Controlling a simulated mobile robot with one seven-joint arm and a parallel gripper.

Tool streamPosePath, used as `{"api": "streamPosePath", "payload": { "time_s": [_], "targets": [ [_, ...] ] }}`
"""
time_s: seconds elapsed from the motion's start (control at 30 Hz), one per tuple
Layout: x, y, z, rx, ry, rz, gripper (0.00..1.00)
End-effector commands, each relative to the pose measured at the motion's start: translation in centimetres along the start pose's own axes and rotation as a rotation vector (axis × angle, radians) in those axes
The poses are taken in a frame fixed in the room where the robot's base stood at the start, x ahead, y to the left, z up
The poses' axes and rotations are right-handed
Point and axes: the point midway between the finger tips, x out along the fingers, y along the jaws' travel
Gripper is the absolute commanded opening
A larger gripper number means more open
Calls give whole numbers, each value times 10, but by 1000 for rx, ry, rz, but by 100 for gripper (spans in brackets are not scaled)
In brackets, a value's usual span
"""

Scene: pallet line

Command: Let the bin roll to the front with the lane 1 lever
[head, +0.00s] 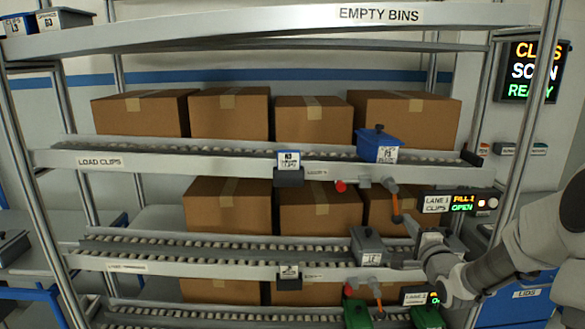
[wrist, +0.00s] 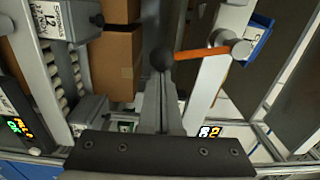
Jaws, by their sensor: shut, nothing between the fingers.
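The lane 1 lever (head: 394,200) has an orange handle and a dark knob. In the head view it hangs down from the front rail, left of the lane 1 sign (head: 437,204). In the wrist view the lever (wrist: 205,52) lies sideways, its knob at the fingertips. My gripper (head: 408,222) is shut and empty beside the knob; in the wrist view its fingers (wrist: 162,85) point at the knob. I cannot tell whether they touch. A blue bin (head: 377,147) sits on the upper roller lane (head: 225,146), near its right end above the lever.
A grey bin (head: 367,246) is on the middle lane, and a green bin (head: 358,313) is lower down. A red knob (head: 340,186) is left of the lever. Cardboard boxes (head: 229,114) stand behind the lanes. A rack post (head: 528,110) rises at right, near my arm.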

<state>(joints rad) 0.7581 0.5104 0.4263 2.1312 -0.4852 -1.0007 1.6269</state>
Motion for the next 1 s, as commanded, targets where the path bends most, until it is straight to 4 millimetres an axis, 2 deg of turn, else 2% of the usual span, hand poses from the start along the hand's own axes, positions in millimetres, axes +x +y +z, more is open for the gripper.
{"api": "streamPosePath", "payload": {
  "time_s": [1.0],
  "targets": [
    [0, 0, 43, -1, -5, -1, 0]
  ]
}}
